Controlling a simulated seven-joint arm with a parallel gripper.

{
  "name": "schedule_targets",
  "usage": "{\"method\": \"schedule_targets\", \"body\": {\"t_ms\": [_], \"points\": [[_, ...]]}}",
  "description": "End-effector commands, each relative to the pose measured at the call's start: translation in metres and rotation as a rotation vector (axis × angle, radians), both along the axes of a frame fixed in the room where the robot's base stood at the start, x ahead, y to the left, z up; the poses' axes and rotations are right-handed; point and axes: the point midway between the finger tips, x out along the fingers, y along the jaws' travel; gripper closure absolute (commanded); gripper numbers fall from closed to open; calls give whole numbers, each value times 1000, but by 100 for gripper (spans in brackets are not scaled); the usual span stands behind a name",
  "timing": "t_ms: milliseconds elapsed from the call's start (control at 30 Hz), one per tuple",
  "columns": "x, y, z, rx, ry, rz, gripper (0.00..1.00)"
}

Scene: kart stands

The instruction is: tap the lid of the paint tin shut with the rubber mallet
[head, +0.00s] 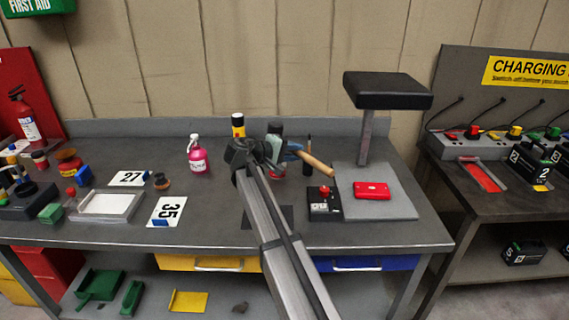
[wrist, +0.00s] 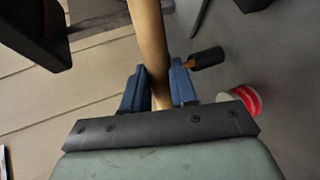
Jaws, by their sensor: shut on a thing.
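My gripper (head: 291,152) is shut on a wooden handle (head: 318,164), likely the rubber mallet's, and holds it above the bench. In the wrist view the handle (wrist: 149,38) runs between the blue fingers (wrist: 158,88) and out of the top edge. In the head view its right end is bare wood; no mallet head shows in either view. A red and white round thing (wrist: 240,99) below the gripper in the wrist view may be the paint tin; I cannot tell. No lid can be made out, and my arm hides part of the bench.
A stand with a black padded top (head: 388,91) rises right of the gripper, with a red box (head: 371,190) on its base. A black box with a red button (head: 324,201) sits in front.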

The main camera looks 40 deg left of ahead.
Motion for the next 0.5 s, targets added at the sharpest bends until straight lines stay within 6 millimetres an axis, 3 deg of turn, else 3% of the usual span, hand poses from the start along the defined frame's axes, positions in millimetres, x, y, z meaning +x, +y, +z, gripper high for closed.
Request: {"method": "schedule_targets", "body": {"t_ms": [233, 500], "points": [[13, -1, 23, -23, -141, 3, 100], [15, 0, 26, -28, -169, 10, 100]]}}
